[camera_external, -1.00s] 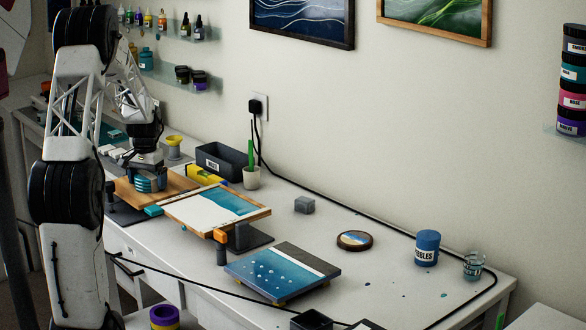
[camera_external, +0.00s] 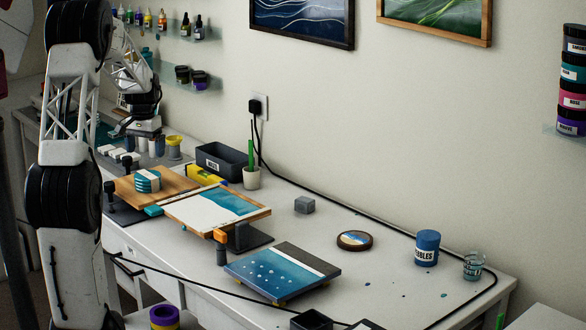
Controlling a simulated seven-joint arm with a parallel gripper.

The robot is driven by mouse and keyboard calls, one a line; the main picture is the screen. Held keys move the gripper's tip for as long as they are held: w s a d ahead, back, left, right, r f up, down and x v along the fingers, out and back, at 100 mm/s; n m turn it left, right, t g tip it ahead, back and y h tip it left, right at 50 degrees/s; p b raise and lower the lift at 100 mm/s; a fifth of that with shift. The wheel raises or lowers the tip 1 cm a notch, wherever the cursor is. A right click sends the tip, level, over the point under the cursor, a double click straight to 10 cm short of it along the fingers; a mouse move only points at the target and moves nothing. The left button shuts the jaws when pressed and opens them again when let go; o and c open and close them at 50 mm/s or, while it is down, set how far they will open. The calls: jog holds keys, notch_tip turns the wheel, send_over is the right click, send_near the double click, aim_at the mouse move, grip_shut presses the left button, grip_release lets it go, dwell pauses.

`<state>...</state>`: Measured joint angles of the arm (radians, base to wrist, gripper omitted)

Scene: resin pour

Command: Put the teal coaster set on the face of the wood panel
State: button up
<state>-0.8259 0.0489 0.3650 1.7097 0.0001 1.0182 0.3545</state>
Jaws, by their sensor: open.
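The teal coaster set (camera_external: 147,181) is a short round stack with a pale band. It rests on the face of the wood panel (camera_external: 178,183), toward its left part. The panel is a flat brown board on the desk, partly behind the framed blue-and-white painting. My gripper (camera_external: 133,136) is above and behind the panel, apart from the coaster set and empty. Its jaws are open, though the fingertips are small and dark in this view.
A framed painting (camera_external: 218,210) and a blue panel (camera_external: 283,272) lie in front of the wood panel. A dark bin (camera_external: 223,162), a yellow level (camera_external: 203,173) and a yellow cup (camera_external: 174,147) stand nearby.

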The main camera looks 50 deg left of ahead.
jog(key=shift+r, duration=1.15)
jog(key=s+d+r+m+t, duration=0.1)
jog(key=d+r, duration=0.2)
jog(key=d, duration=1.3)
jog(key=s+d+r+m, duration=0.15)
jog(key=d+r, duration=0.25)
jog(key=d, duration=1.2)
jog(key=s+d+f+m, duration=0.1)
jog(key=s+d+f, duration=0.1)
jog(key=s+d, duration=0.7)
jog(key=s+d+f+m+t, duration=0.1)
jog(key=s+d+f+m, duration=0.1)
jog(key=s+d, duration=0.8)
jog(key=d, duration=0.4)
jog(key=shift+d+t, duration=0.3)
jog(key=shift+d, duration=0.1)
